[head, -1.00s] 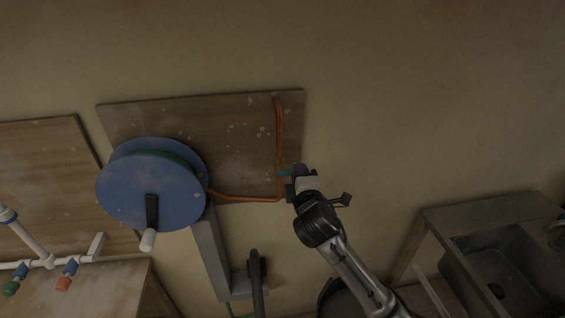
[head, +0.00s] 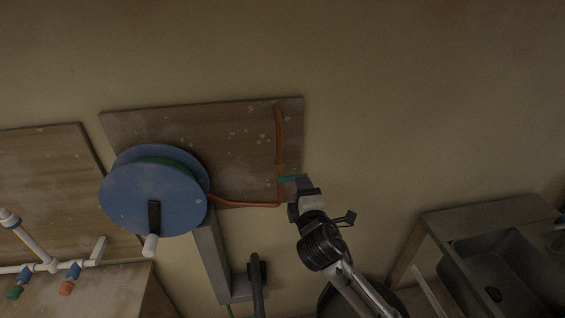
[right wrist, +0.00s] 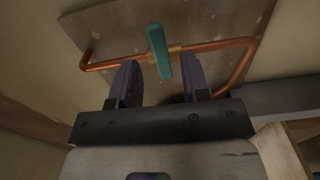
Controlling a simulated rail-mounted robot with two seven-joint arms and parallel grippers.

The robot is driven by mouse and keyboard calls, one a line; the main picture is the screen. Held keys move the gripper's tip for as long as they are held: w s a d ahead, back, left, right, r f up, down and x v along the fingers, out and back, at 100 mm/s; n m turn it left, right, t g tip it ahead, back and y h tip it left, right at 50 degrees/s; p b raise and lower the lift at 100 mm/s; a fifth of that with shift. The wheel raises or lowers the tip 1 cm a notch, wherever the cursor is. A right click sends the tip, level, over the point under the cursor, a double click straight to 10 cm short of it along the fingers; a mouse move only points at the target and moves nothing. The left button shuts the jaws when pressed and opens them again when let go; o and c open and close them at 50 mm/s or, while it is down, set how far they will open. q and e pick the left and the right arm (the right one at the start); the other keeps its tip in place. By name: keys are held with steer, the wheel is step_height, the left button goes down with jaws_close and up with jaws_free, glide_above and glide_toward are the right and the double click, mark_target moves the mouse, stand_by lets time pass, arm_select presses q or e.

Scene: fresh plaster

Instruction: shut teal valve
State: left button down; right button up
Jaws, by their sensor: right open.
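The teal valve handle (head: 292,178) sits on a copper pipe (head: 279,138) fixed to a wooden board. In the right wrist view the teal handle (right wrist: 159,52) stands across the pipe (right wrist: 222,44) at its brass fitting (right wrist: 174,52). My right gripper (head: 301,185) is just below and right of the handle in the head view. In the right wrist view its two purple fingers (right wrist: 162,82) are open, with the handle's lower end between their tips. Whether a finger touches the handle I cannot tell. My left gripper is not in view.
A blue reel (head: 155,195) with a white crank knob stands left of the valve. White pipes with green (head: 16,292) and orange (head: 67,287) handles are at the lower left. A metal sink (head: 500,270) is at the lower right. The wall right of the board is bare.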

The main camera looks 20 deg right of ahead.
steer(key=s+a+p, duration=0.1)
steer(key=s+p, duration=0.1)
steer(key=s, duration=0.6)
steer(key=shift+a+p, duration=0.25)
steer(key=shift+p, duration=0.15)
steer(key=s+f+m+g+y+p, duration=0.1)
steer(key=s+f+m+g, duration=0.3)
steer(key=s+f, duration=0.3)
steer(key=s+f+m+g+y+p, duration=0.1)
steer(key=s+f+m+g, duration=0.4)
steer(key=s, duration=1.1)
steer(key=s+f+m+g+y+p, duration=0.1)
steer(key=s+f+m+g, duration=0.3)
steer(key=s+f, duration=0.5)
steer(key=shift+s+g+y+p, duration=0.3)
steer(key=shift+s+g+p, duration=0.2)
steer(key=shift+s+p, duration=0.55)
